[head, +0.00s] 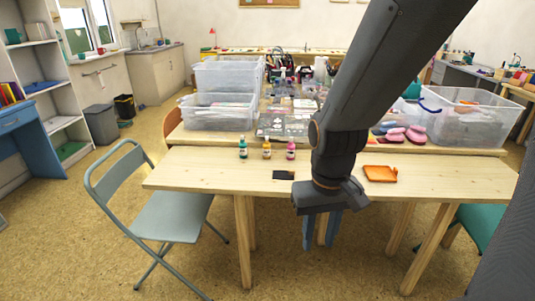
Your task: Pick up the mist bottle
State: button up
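Three small bottles stand upright in a row on the near wooden table: a green one (243,148), a yellow-orange one (267,151) and a pink one (291,150). I cannot tell which, if any, is the mist bottle. My gripper (321,238) points down at the table's front edge, to the right of and nearer than the bottles. Its two bluish fingers are apart, with nothing visible between them. My arm hides part of the table behind it.
A black pad (284,175) and an orange tray-like item (380,174) lie on the near table (200,173). Clear bins (218,112) (462,117) and craft clutter crowd the table behind. A grey folding chair (172,217) stands front left. The near table's left end is clear.

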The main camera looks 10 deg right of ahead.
aim_at(291, 147)
jog(key=u, duration=2.5)
jog(key=i, duration=0.35)
jog(key=z, duration=2.9)
